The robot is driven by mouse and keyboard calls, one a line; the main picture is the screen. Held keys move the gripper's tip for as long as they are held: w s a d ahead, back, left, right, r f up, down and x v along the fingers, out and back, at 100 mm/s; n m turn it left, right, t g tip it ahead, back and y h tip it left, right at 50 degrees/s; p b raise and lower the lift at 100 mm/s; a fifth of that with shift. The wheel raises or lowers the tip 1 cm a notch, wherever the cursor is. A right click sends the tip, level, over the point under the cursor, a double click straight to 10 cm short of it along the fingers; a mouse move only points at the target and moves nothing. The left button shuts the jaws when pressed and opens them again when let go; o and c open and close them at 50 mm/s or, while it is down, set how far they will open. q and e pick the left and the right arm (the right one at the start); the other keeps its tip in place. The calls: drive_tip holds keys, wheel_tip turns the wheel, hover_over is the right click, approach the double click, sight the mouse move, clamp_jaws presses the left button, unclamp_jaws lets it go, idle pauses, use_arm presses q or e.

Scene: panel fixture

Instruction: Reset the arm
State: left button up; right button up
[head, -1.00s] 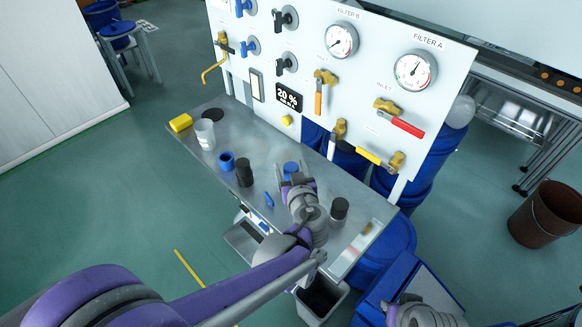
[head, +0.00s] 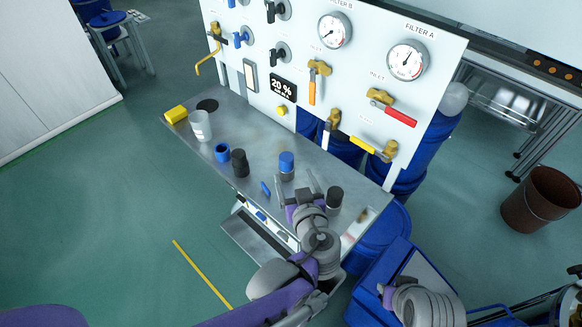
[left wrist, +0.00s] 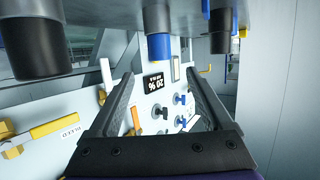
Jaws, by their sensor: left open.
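My left gripper (head: 297,188) is open and empty. In the head view it is over the front edge of the grey bench (head: 262,135), between a blue-capped bottle (head: 286,160) and a black-capped bottle (head: 335,195). In the left wrist view the two dark fingers (left wrist: 153,95) stand wide apart with nothing between them. The picture there is upside down, and the blue-capped bottle (left wrist: 158,45) hangs from the top, beyond the fingers.
The valve panel (head: 345,85) stands behind the bench, with gauges, handles and a display (head: 283,88). Open floor lies left.

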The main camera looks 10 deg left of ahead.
use_arm(q)
drive_tip(key=shift+s+d+r, duration=0.1)
drive_tip(key=shift+s, duration=0.25)
drive_tip(key=s+a+m+g+p, duration=0.2)
drive_tip(key=s+a+g+p, duration=0.35)
drive_tip(key=s+a, duration=0.4)
drive_tip(key=s+a+r+m+g+h+p, duration=0.1)
drive_tip(key=s+r+m+g+h+p, duration=0.1)
drive_tip(key=s+h+p, duration=0.2)
drive_tip(key=shift+s+a+g+h, duration=0.35)
drive_tip(key=shift+s+h, duration=0.35)
drive_tip(key=shift+s, duration=1.05)
